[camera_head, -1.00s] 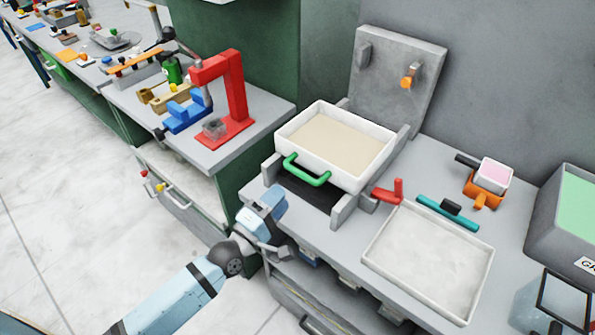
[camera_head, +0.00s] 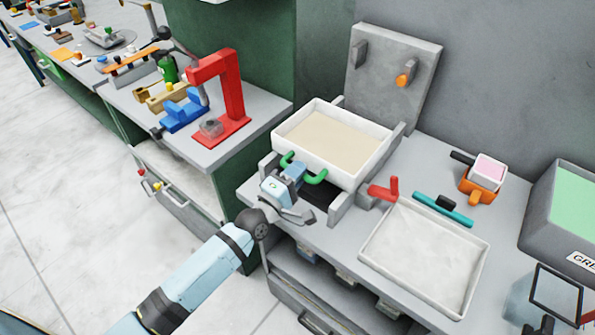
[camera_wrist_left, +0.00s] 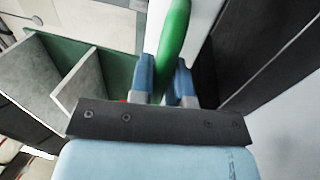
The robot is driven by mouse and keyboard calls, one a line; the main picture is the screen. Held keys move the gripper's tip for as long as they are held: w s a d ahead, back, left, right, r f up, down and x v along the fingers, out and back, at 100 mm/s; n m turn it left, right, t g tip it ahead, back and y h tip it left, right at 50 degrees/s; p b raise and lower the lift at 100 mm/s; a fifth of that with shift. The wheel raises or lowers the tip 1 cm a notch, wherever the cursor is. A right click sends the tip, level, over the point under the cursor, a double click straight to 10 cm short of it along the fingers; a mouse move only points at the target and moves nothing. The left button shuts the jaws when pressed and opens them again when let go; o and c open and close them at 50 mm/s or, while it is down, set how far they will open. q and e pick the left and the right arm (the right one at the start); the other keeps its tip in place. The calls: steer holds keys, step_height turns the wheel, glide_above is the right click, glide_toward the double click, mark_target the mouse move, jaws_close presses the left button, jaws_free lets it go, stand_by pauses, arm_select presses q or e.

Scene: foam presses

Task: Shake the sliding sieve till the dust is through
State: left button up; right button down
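The sliding sieve is a white rectangular tray (camera_head: 374,168) with a beige bed inside and a green handle (camera_head: 317,178) on its front. It sits between grey side rails (camera_head: 348,200) on the workbench. My left gripper (camera_head: 296,171) is at the handle, partly covering it. In the left wrist view the green handle (camera_wrist_left: 173,45) runs between the two blue fingers (camera_wrist_left: 165,85). A narrow gap shows beside the right finger, so the fingers look open around it. Dust passing through cannot be made out. My right gripper is not in view.
A white tray with grey content (camera_head: 425,256) lies right of the sieve. A red lever (camera_head: 385,190), a teal tool (camera_head: 443,209) and an orange holder (camera_head: 477,190) are near it. A grey bin (camera_head: 565,230) stands right. A red press (camera_head: 235,100) stands on the left bench.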

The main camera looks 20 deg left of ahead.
mark_target(319, 152)
arm_select(q)
jaws_close()
steer(key=x, duration=0.2)
steer(key=f+b+x, duration=0.1)
steer(key=x, duration=0.2)
steer(key=b+x, duration=0.1)
steer(key=x, duration=0.2)
steer(key=shift+w+f, duration=0.1)
steer(key=shift+f, duration=0.3)
steer(key=shift+w+r, duration=0.1)
steer(key=shift+w, duration=0.05)
steer(key=shift+r, duration=0.15)
steer(key=shift+o, duration=1.9)
jaws_free()
steer(key=shift+o, duration=1.3)
steer(key=shift+w+d, duration=0.1)
steer(key=shift+w, duration=0.05)
